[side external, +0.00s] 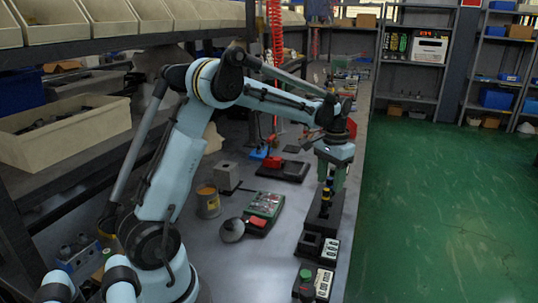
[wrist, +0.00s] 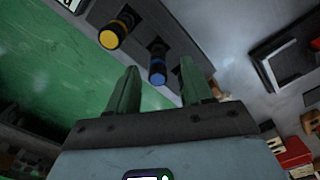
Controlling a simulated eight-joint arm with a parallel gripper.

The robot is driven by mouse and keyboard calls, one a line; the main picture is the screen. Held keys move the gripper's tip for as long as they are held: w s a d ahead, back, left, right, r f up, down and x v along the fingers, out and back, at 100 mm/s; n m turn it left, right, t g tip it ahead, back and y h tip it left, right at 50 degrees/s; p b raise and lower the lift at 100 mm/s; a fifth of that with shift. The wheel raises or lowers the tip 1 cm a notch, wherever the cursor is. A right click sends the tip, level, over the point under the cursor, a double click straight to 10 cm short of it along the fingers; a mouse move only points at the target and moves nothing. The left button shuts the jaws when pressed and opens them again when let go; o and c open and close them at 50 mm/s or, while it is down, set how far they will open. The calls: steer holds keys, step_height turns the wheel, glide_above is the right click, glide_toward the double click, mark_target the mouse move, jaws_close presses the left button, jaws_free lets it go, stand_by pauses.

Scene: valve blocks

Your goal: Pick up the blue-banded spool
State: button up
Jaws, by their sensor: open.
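The blue-banded spool (wrist: 157,68) is a dark cylinder with a blue end and stands in a dark block (wrist: 165,22) in the wrist view. A yellow-ended spool (wrist: 112,36) stands in the same block, up and left of it. My gripper (wrist: 160,72) is open, and the blue-banded spool appears between its two green fingers, with no visible contact. In the side external view my gripper (side external: 332,180) points down over the dark block (side external: 318,226). Small blue and yellow patches show by the fingers there, but the spools are partly hidden.
Control boxes (side external: 313,283) sit nearer the camera. The bench's right edge drops to a green floor (side external: 440,200).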

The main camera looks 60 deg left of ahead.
step_height(320, 180, down, 4)
steer(key=shift+s+d, duration=0.15)
steer(key=shift+c, duration=0.2)
jaws_close()
